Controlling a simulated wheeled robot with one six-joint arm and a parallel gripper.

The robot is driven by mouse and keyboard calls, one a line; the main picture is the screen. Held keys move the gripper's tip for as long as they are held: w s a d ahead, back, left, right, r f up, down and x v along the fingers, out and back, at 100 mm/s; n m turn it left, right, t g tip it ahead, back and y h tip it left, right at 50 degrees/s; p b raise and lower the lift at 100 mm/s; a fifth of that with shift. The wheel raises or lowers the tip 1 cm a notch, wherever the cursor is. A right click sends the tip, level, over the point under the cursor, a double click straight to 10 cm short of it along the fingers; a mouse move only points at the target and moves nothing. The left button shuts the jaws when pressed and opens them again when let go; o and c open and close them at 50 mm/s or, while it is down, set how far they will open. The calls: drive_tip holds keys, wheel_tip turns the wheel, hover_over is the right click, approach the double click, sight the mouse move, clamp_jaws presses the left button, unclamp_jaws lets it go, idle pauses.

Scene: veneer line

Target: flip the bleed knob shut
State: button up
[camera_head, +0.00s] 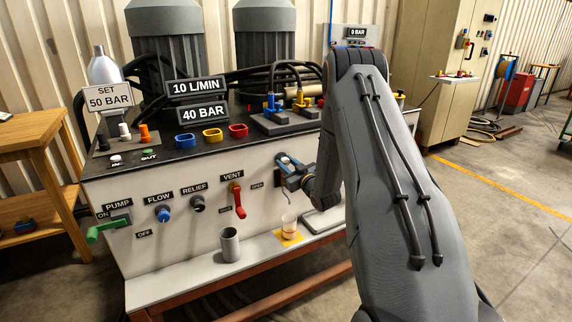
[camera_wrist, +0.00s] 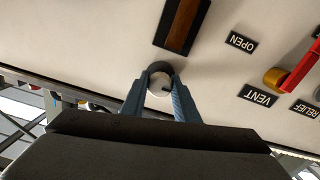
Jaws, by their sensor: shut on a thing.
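In the wrist view, which shows the panel upside down, a small round pale knob with a dark rim, the bleed knob (camera_wrist: 159,84), sits on the pale panel. The two blue-grey fingers of my gripper (camera_wrist: 161,78) are shut on it, one on each side. In the head view my gripper (camera_head: 287,168) is at the panel's right part, right of the red vent lever (camera_head: 239,202); my arm stands in front, and the knob is hidden there. I cannot tell the knob's turn position.
A dark-framed amber strip (camera_wrist: 184,25) is close to the knob. Below my gripper, a clear cup (camera_head: 289,224) stands on a yellow pad on the ledge, with a grey cup (camera_head: 229,245) to its left. A blue flow knob (camera_head: 163,214) and a green pump lever (camera_head: 104,229) are farther left.

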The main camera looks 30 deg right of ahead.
drive_tip(key=shift+n, duration=0.4)
drive_tip(key=n+b, duration=0.2)
drive_tip(key=n, duration=0.1)
drive_tip(key=shift+f+n, duration=0.1)
drive_tip(key=shift+n, duration=0.2)
drive_tip(key=n+b, duration=0.2)
drive_tip(key=n, duration=0.2)
drive_tip(key=shift+n, duration=0.3)
drive_tip(key=n+b, duration=0.3)
drive_tip(key=n, duration=0.2)
drive_tip(key=shift+n+b, duration=1)
drive_tip(key=shift+n, duration=0.9)
drive_tip(key=o, duration=1.1)
drive_tip(key=shift+c, duration=0.2)
